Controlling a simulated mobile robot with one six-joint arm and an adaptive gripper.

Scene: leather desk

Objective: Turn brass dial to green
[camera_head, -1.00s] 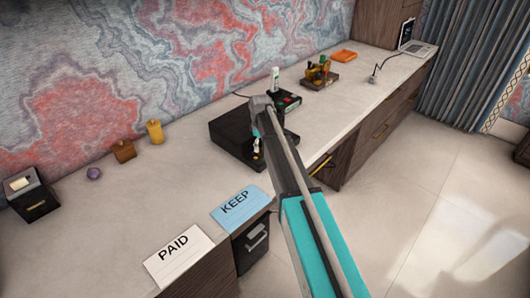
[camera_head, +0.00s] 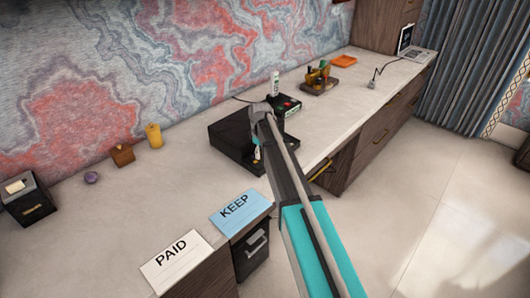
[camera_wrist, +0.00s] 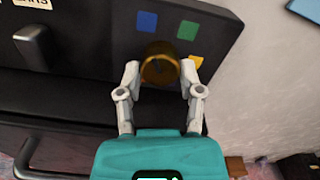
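The brass dial (camera_wrist: 160,70) sits on a dark panel (camera_wrist: 95,55) in the wrist view. A blue square (camera_wrist: 147,21) lies to the dial's upper left, a green square (camera_wrist: 187,30) to its upper right, and a yellow square (camera_wrist: 196,61) to its right. My gripper (camera_wrist: 160,75) has its two fingers apart, one on each side of the dial. The fingertips look very close to the dial's sides; contact cannot be made out. In the head view my arm hides most of the gripper, beside the black box (camera_head: 229,133); the dial cannot be made out there.
A dark handle (camera_wrist: 30,42) stands left of the dial, below a white label (camera_wrist: 33,4). On the desk are a KEEP card (camera_head: 240,211), a PAID card (camera_head: 175,260), a yellow object (camera_head: 154,136) and a brass device (camera_head: 318,78).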

